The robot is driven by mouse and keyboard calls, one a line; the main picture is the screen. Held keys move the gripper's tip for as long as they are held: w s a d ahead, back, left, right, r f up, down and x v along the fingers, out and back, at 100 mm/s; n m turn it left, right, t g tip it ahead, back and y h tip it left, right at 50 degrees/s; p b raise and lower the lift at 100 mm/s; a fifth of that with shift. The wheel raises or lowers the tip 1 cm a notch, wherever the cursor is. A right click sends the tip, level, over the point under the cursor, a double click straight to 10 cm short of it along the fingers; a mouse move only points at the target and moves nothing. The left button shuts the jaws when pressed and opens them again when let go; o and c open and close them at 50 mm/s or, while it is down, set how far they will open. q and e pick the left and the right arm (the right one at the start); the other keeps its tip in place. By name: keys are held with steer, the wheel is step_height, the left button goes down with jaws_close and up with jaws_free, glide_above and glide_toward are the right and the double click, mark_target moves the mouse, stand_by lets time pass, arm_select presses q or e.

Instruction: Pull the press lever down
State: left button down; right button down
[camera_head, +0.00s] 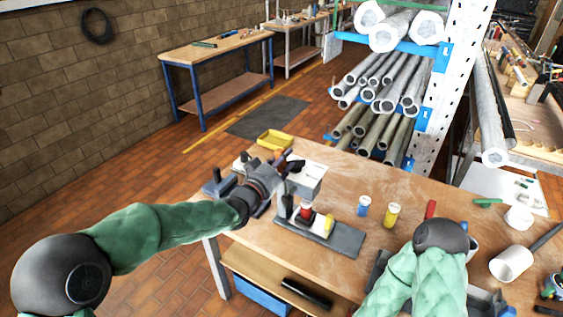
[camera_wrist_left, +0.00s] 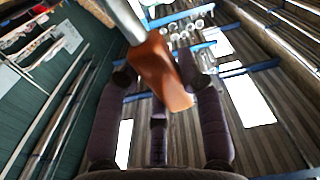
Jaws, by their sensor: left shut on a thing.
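The press lever shows in the left wrist view as a metal rod (camera_wrist_left: 126,18) with an orange-brown grip (camera_wrist_left: 162,72). My left gripper (camera_wrist_left: 165,70) is shut on this grip, with a dark finger on either side. In the head view my left gripper (camera_head: 288,165) is above the back left part of the workbench, with a bit of the orange grip (camera_head: 279,156) between its fingers.
A yellow tray (camera_head: 275,141) sits at the back. A pipe rack (camera_head: 385,85) stands behind.

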arm_select(q)
steer(key=shift+s+d+f+b, duration=0.1)
steer(key=shift+s+d+b, duration=0.1)
steer(key=shift+d+b, duration=0.2)
steer(key=s+d+f+m+b, duration=0.3)
steer(key=s+d+m+b, duration=0.2)
steer(key=d+m+b, duration=0.2)
steer(key=shift+s+d+f+m, duration=0.15)
steer(key=shift+d+f+m, duration=0.2)
steer(key=shift+d+m, duration=0.75)
steer(key=shift+a+f, duration=0.1)
steer(key=shift+a, duration=0.05)
steer(key=c, duration=0.8)
jaws_free()
steer(key=v, duration=1.2)
